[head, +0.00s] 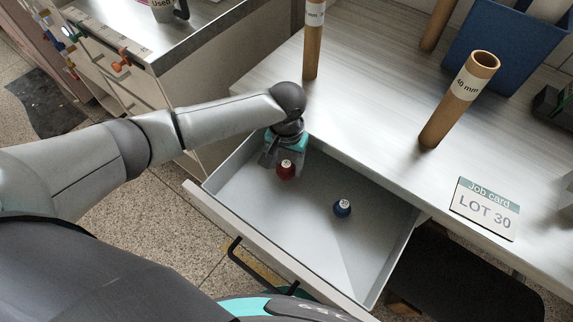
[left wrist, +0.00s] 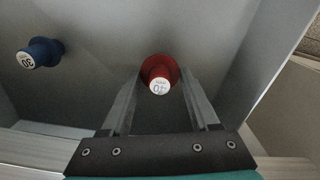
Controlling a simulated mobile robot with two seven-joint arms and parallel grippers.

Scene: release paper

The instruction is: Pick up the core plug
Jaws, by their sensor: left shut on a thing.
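A red core plug (head: 286,171) with a round white label is between the fingers of my left gripper (head: 277,160), inside the open drawer (head: 300,222). In the left wrist view the red plug (left wrist: 159,74) sits between the two grey fingers, which are shut on it. My right gripper is not in view.
A job card (head: 485,208) reading LOT 30 lies on the worktop. A cardboard tube (head: 458,100) marked 40 mm and another tube (head: 313,40) stand there. A blue bin (head: 505,45) is behind. The drawer walls surround the gripper; the drawer's front right is clear.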

